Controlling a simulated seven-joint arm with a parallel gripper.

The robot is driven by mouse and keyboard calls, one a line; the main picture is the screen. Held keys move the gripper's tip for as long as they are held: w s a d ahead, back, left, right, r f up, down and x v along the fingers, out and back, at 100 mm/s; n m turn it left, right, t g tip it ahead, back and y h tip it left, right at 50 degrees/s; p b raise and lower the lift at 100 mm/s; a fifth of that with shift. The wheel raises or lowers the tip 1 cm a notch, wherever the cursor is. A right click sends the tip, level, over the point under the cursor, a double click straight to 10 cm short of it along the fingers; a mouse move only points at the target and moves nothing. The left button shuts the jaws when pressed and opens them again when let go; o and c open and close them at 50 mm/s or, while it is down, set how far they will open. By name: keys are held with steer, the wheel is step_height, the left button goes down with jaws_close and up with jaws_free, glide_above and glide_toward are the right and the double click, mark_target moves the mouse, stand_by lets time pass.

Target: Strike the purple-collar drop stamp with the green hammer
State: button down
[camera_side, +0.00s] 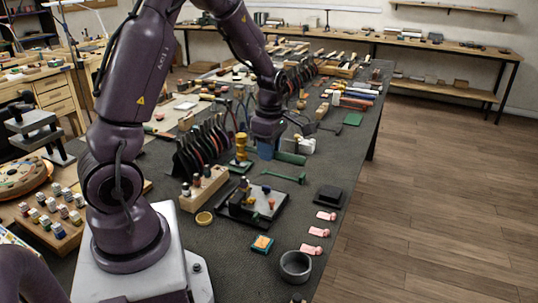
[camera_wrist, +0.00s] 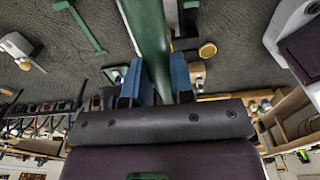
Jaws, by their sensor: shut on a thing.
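My gripper (camera_wrist: 160,82) has blue fingers and is shut on the green handle of the hammer (camera_wrist: 147,30), which runs up out of the top of the wrist view. In the side view my gripper (camera_side: 266,153) is low over the mat, and the green bar (camera_side: 291,158) sticks out to its right; the hammer's head is not clear. A black plate (camera_side: 236,210) with small stamp-like pieces lies nearer the camera. I cannot make out a purple collar on any of them. A brass-topped piece on a green base (camera_side: 241,150) stands just left of my gripper.
A separate thin green tool (camera_side: 286,177) lies on the mat, also in the wrist view (camera_wrist: 82,27). A wooden block of stamps (camera_side: 204,187), a rack of dark tools (camera_side: 205,148), a grey bowl (camera_side: 295,266) and a black block (camera_side: 329,195) stand around.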

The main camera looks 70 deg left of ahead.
steer(key=shift+r, duration=0.2)
step_height(320, 180, down, 4)
steer(key=shift+f, duration=0.1)
stand_by(0.6)
stand_by(0.3)
steer(key=shift+r, duration=2.1)
